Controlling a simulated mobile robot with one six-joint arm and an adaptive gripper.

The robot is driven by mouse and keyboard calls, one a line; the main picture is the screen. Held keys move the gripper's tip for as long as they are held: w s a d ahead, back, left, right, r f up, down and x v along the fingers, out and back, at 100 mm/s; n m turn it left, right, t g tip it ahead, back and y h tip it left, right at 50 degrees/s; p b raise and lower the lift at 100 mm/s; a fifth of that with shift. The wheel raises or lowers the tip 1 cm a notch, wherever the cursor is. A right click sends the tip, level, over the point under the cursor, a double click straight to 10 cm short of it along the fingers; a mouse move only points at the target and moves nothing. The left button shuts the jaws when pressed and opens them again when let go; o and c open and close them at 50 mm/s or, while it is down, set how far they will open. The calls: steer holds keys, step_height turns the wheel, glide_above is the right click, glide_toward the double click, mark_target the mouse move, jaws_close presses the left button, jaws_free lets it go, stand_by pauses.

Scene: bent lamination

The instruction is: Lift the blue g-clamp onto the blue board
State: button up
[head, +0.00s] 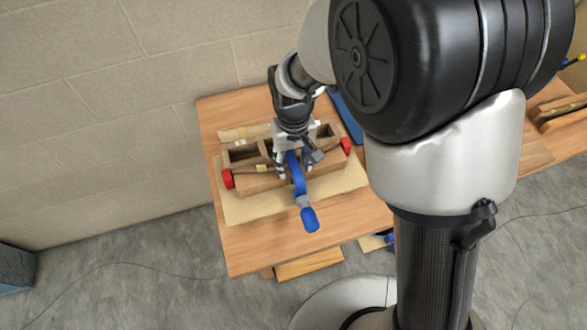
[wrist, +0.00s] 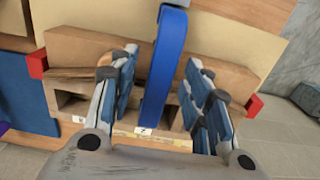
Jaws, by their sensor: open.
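The blue g-clamp (head: 299,183) sits across the wooden form on the table, its blue handle hanging towards the front. In the wrist view its blue bar (wrist: 166,62) stands between my fingers. My gripper (head: 293,168) is at the clamp, with its fingers (wrist: 162,62) apart on either side of the bar. A gap shows on each side of it. The blue board (head: 345,115) lies on the table behind and right of the form, partly hidden by my arm. A blue surface at the left of the wrist view (wrist: 20,92) looks like the same board.
The wooden form (head: 243,184) has open slots and rests on a pale board (head: 240,209). Red blocks stand at its left (head: 228,178) and right (head: 346,145) ends. The table's front left (head: 250,250) is clear. A block wall (head: 100,110) stands behind.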

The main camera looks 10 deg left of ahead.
jaws_close()
stand_by(0.6)
steer(key=shift+r, duration=0.55)
step_height(320, 180, up, 12)
steer(key=p, duration=0.4)
steer(key=s+a+p, duration=0.2)
steer(key=s+a, duration=0.7)
steer(key=a, duration=0.6)
step_height(320, 180, up, 10)
steer(key=p, duration=0.7)
steer(key=shift+w+d+p, duration=0.15)
steer(key=shift+d+p, duration=0.15)
steer(key=shift+d, duration=0.1)
